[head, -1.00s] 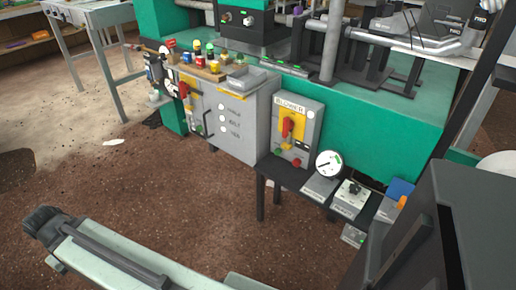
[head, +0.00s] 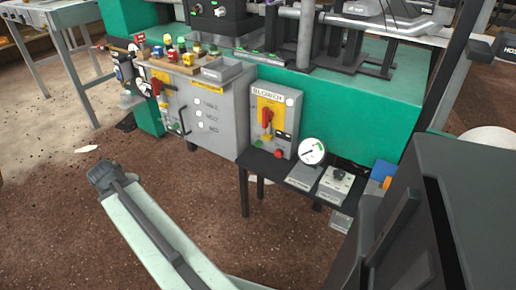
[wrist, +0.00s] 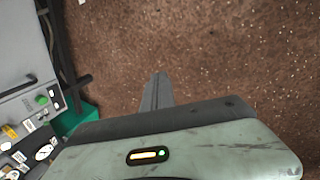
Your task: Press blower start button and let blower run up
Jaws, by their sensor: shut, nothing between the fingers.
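The grey blower box (head: 289,128) stands on a dark shelf in the head view, with a BLOWER label, a yellow plate and a red switch handle (head: 266,117). A red button (head: 278,153) is low on its front. My gripper (wrist: 157,88) is shut and empty, pointing over bare brown floor in the wrist view. It is apart from the controls. A green button (wrist: 41,99) on a grey panel shows at the left there; I cannot tell which box it belongs to.
A round gauge (head: 312,151) and a small grey control box (head: 336,183) sit right of the blower box. A larger grey cabinet (head: 215,125) stands left of it. A dark cabinet (head: 405,225) fills the right foreground.

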